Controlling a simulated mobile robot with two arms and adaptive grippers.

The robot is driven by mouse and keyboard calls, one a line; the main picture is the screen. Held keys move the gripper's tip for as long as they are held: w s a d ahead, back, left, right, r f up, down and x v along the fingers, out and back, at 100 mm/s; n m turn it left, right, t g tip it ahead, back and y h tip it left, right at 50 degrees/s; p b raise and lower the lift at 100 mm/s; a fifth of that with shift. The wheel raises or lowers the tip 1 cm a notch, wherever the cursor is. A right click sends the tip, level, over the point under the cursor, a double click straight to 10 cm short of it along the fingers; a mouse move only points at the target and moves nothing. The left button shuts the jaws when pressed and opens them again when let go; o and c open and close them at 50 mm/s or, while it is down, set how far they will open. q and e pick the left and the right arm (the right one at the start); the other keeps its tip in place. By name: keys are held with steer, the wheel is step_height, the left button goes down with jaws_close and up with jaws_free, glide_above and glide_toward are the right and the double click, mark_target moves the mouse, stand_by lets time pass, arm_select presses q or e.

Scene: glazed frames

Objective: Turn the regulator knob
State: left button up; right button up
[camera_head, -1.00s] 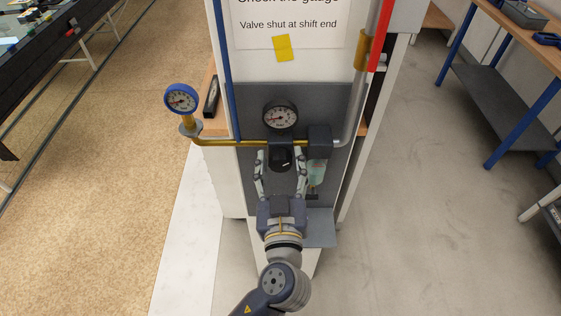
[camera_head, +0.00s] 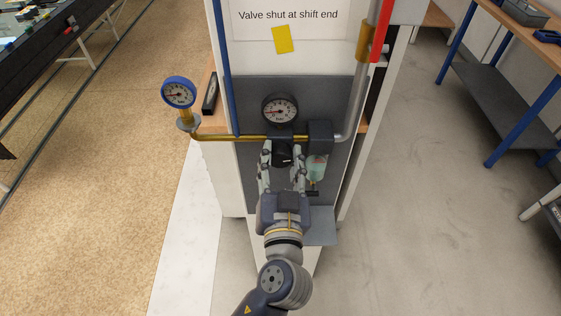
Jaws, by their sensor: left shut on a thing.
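The black regulator knob (camera_head: 283,156) hangs below the regulator body on the brass pipe, in front of a grey panel. My left gripper (camera_head: 283,152) reaches up from below with one finger on each side of the knob and is shut on it. The fingers hide the knob's sides. A round dark-rimmed gauge (camera_head: 280,110) with a white dial sits just above the knob. Its fine markings are too small to read. My right gripper does not show.
A filter with a clear bowl (camera_head: 316,166) hangs close to the right of the fingers. A blue-rimmed gauge (camera_head: 178,93) stands at the pipe's left end. A grey shelf (camera_head: 321,228) juts out beside my wrist. Open floor lies left and right.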

arm_select(q)
steer(key=m, duration=0.2)
steer(key=shift+m, duration=0.4)
steer(key=m, duration=0.2)
steer(key=shift+r+m, duration=0.1)
steer(key=shift+m, duration=0.3)
steer(key=m+p, duration=0.1)
steer(key=m, duration=0.3)
steer(key=shift+w+m+p, duration=0.1)
steer(key=shift+m+p, duration=0.5)
steer(key=shift+m, duration=1.7)
steer(key=o, duration=1.1)
steer(key=shift+c, duration=0.2)
steer(key=shift+w, duration=0.15)
steer(key=shift+f, duration=0.2)
